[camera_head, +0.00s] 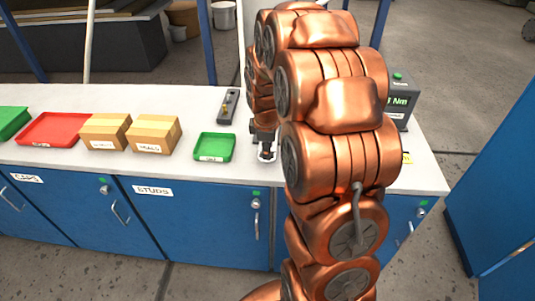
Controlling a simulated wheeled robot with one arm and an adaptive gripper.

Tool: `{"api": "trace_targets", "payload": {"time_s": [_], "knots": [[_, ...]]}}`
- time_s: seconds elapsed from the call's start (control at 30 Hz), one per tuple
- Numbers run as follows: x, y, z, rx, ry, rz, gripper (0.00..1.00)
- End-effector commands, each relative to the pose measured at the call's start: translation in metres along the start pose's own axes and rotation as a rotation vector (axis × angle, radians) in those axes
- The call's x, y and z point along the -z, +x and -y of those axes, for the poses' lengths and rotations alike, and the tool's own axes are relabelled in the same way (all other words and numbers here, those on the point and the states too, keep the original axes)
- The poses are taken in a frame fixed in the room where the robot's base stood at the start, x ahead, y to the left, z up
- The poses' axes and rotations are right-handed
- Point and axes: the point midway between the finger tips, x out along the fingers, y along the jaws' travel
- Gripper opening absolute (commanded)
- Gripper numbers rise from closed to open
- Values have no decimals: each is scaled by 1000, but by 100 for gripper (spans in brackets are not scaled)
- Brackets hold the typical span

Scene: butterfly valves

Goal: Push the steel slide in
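My copper-coloured arm fills the centre right and bends over the white workbench (70,100). My gripper (267,154) points down at the bench, just right of the green tray. It is small and partly covered by my arm. A silvery piece shows around its fingertips, but I cannot tell whether that is the steel slide or part of the gripper. I cannot tell whether the fingers are open or shut. A dark block fixture (228,105) with a brass-coloured part lies near the bench's back edge, left of my arm. No steel slide can be made out for certain.
On the bench stand a small green tray (214,147), two cardboard boxes (153,134) (105,131), a red tray (54,128) and another green tray (12,121). A dark display box (402,100) stands behind my arm at right. Blue cabinets (195,220) form the bench front.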

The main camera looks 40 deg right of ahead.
Motion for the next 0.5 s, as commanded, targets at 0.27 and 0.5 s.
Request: {"api": "trace_targets", "payload": {"time_s": [0.27,0.5], "knots": [[0,31,-1,0,0,0,37],[0,45,-1,0,2,-1,37]]}}
